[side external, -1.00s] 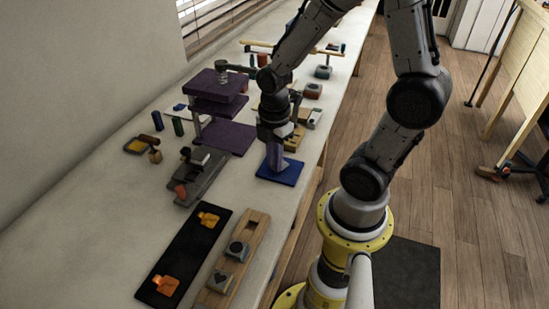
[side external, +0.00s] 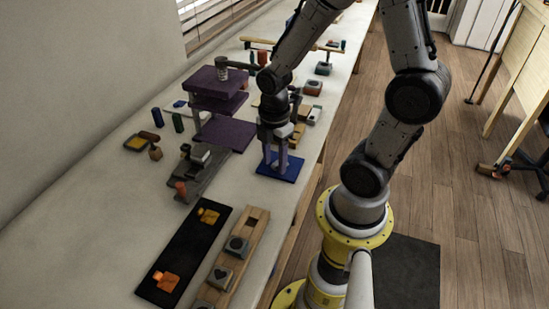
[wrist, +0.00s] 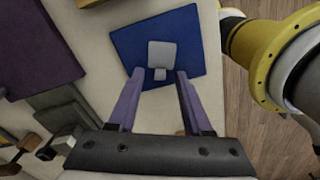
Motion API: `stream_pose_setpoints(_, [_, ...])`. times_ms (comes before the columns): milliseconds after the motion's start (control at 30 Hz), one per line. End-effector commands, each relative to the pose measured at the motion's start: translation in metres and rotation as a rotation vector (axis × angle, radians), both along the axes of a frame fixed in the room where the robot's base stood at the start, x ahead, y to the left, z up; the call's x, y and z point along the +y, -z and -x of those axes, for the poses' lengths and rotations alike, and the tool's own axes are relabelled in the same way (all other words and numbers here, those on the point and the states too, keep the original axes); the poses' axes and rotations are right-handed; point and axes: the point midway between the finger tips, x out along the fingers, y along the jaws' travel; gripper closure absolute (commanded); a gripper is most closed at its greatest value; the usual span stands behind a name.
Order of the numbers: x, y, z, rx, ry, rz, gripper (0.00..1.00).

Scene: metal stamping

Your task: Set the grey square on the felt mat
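The grey square (wrist: 163,52) lies on the blue felt mat (wrist: 205,50) in the wrist view, with a small grey tab on its near side. The mat also shows in the side view (side external: 292,170), on the bench below my gripper. I cannot make out the square clearly in the side view. My gripper (wrist: 160,74) is open, with its two purple fingers apart. The fingertips are at the mat's near part, one on each side of the tab. In the side view my gripper (side external: 275,170) is low over the mat.
A purple stamping press (side external: 228,134) stands left of the mat. A dark grey fixture (side external: 205,172) is in front of it. A black strip (side external: 188,252) with orange pieces and a wooden tray (side external: 252,234) with grey blocks lie nearer the camera. My yellow base (wrist: 262,50) is on the right.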

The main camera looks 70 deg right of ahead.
Motion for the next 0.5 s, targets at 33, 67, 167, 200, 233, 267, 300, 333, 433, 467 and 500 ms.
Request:
stream_pose_setpoints(33, [0.0,0.0,0.0,0.0,0.0,0.0,0.5])
stream_pose_setpoints(67, [0.0,0.0,0.0,0.0,0.0,0.0,0.5])
stream_pose_setpoints(167, [0.0,0.0,0.0,-0.001,0.0,0.0,0.5])
stream_pose_setpoints(200, [0.0,0.0,0.0,-0.001,0.0,0.0,0.5])
stream_pose_setpoints(233, [0.0,-0.001,0.0,-0.001,0.0,0.0,0.5])
stream_pose_setpoints(267, [0.0,-0.001,0.0,-0.001,0.0,0.0,0.5])
stream_pose_setpoints(300, [0.0,-0.003,-0.001,-0.002,0.0,0.001,0.5])
stream_pose_setpoints(333, [0.0,-0.005,-0.001,-0.004,0.0,0.001,0.5])
stream_pose_setpoints(433, [0.0,-0.015,-0.002,-0.006,0.0,0.001,0.5])
stream_pose_setpoints(467, [0.0,-0.02,-0.002,-0.007,0.0,0.002,0.5])
stream_pose_setpoints(500, [0.0,-0.028,-0.002,-0.009,0.0,0.003,0.5])
